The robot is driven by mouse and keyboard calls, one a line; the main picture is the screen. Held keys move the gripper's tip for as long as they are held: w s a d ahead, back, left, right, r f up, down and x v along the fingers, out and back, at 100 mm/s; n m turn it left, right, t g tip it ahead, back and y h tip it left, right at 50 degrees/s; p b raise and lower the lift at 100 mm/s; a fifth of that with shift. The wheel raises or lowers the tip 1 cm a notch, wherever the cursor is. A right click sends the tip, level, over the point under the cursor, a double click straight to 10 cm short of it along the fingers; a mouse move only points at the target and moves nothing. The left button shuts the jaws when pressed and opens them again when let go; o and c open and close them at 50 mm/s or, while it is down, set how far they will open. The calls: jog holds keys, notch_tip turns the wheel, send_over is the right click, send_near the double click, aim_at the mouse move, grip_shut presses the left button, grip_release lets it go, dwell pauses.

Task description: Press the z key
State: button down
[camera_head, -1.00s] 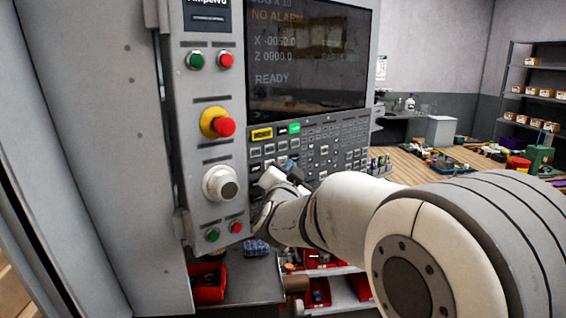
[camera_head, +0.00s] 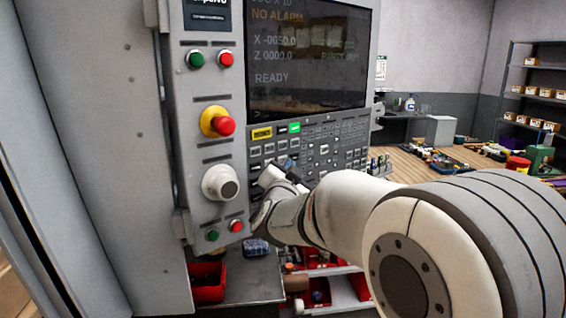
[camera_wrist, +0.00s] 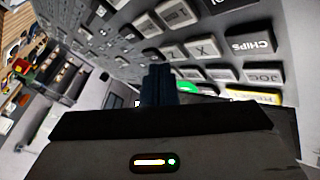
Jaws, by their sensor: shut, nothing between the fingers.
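The control panel's keypad (camera_head: 340,140) is below the screen (camera_head: 305,60), which reads NO ALARM, X -0050.0, Z 0000.0 and READY. My gripper (camera_head: 289,163) is close in front of its lower left keys. In the wrist view the dark fingers of my gripper (camera_wrist: 158,72) are shut and empty, pointing at the key rows. The X key (camera_wrist: 203,47) is legible to their upper right. A key beside it (camera_wrist: 170,53) has a label too small to read, so I cannot tell which is the z key. Contact with a key cannot be told.
A yellow key (camera_head: 262,133) and a lit green key (camera_head: 295,128) are in the top row. A red emergency button (camera_head: 224,126) and a white knob (camera_head: 220,183) are left of the keypad. A red bin (camera_head: 208,285) stands below.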

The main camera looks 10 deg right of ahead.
jog(key=shift+w+a, duration=0.15)
jog(key=shift+w, duration=0.1)
jog(key=shift+w+a, duration=0.15)
jog(key=shift+w, duration=0.1)
dwell(0.7)
jog(key=shift+s+b, duration=0.1)
jog(key=shift+b, duration=0.2)
jog(key=shift+s+d+b, duration=0.35)
jog(key=shift+s+b, duration=0.05)
jog(key=shift+s, duration=0.15)
jog(key=s+d+b, duration=0.1)
jog(key=s, duration=0.1)
jog(key=s+d+b, duration=0.1)
jog(key=s, duration=0.1)
jog(key=shift+s+d, duration=0.2)
jog(key=shift+a+f, duration=0.1)
dwell(0.5)
